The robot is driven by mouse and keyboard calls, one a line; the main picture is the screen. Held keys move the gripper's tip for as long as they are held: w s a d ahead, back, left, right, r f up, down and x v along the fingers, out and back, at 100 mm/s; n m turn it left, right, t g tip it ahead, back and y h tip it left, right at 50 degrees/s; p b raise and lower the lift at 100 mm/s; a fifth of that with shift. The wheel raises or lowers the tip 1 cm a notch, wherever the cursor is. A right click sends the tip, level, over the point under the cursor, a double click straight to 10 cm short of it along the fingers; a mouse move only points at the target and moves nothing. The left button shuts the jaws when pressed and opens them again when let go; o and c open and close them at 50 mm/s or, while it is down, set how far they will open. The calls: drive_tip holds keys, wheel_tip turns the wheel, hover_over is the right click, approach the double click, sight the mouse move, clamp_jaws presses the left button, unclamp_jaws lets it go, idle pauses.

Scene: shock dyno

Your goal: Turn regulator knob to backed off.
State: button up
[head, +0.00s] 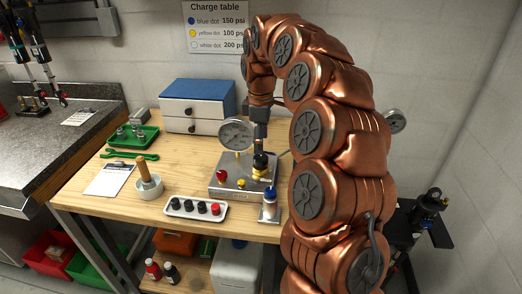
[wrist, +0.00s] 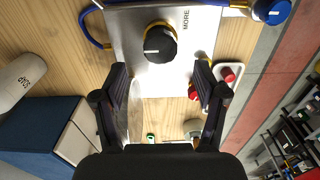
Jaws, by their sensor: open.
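The regulator knob (wrist: 160,42) is black with a brass collar and sits on a silver panel (wrist: 125,28) in the wrist view. A short white line on it points left in that view, away from the word MORE at the panel's right. My gripper (wrist: 160,72) is open, its two dark fingers apart on either side and a little below the knob in the picture. I see no contact with it. In the head view my gripper (head: 261,135) hangs pointing down over the regulator block (head: 225,187), hiding part of the knob area.
A round gauge (head: 236,134) stands beside the knob on the block. A blue-topped drawer box (head: 197,99) is behind.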

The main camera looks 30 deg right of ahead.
sight(261, 157)
wheel_tip(261, 157, up, 7)
drive_tip(key=shift+f, duration=0.2)
idle(0.6)
drive_tip(key=s+a+f+m, duration=0.1)
drive_tip(key=s+a+m, duration=0.1)
drive_tip(key=s+a, duration=0.5)
drive_tip(key=s+a+f+m, duration=0.1)
drive_tip(key=s+a+m, duration=0.15)
drive_tip(key=s, duration=0.75)
drive_tip(key=s+a+f+m+g, duration=0.1)
drive_tip(key=s+f+m, duration=0.2)
drive_tip(key=s, duration=0.7)
drive_tip(key=s+a+f+m, duration=0.1)
drive_tip(key=s+f+m, duration=0.2)
drive_tip(key=s+f, duration=0.4)
drive_tip(key=s, duration=0.4)
drive_tip(key=shift+m+g, duration=0.35)
drive_tip(key=shift+g, duration=0.05)
